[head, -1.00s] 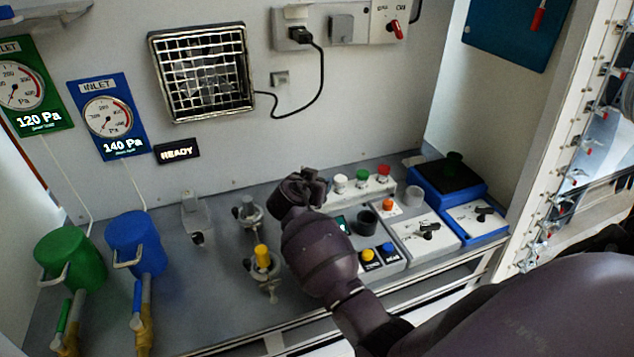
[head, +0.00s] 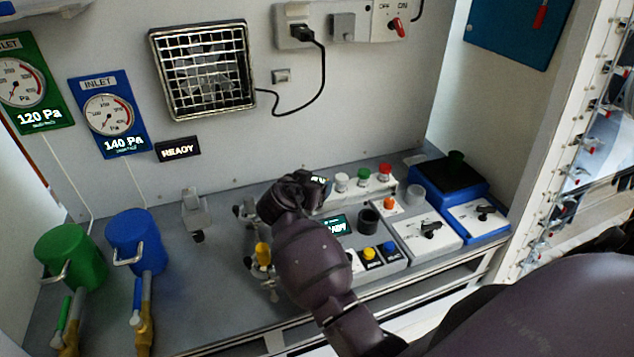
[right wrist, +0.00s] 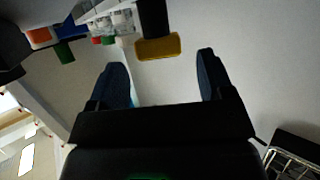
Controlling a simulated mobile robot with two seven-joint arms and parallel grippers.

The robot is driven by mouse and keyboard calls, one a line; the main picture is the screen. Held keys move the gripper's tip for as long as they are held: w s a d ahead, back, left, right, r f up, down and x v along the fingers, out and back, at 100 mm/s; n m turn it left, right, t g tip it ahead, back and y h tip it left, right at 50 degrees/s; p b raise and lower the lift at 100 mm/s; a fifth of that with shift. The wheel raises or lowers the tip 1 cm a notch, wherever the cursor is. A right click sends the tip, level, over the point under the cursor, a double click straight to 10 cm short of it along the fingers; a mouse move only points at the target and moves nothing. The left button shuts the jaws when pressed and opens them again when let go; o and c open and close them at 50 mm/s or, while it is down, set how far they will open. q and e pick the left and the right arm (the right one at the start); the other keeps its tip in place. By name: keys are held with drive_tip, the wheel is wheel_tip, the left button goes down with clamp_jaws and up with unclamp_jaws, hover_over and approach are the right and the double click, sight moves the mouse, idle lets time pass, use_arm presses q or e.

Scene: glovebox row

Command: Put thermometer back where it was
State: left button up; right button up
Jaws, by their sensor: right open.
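I cannot identify the thermometer for certain in either view. In the right wrist view a dark upright part with a yellow, flat end (right wrist: 158,47) sits just past my fingertips, toward the gap between them. My right gripper (right wrist: 160,78) is open, with its two dark fingers apart and nothing visibly held between them. In the head view the right gripper (head: 306,182) is low over the bench, behind the small display, and its wrist hides part of the bench. My left gripper is in neither view.
A yellow-topped valve (head: 263,254) stands just left of my right arm. A small lit display (head: 336,225), a white box with a black knob (head: 430,231) and a blue scale-like unit (head: 447,186) are to the right. Green (head: 72,257) and blue (head: 136,242) canisters stand at left.

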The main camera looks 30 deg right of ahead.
drive_tip(key=shift+v, duration=1.7)
drive_tip(key=shift+s, duration=0.1)
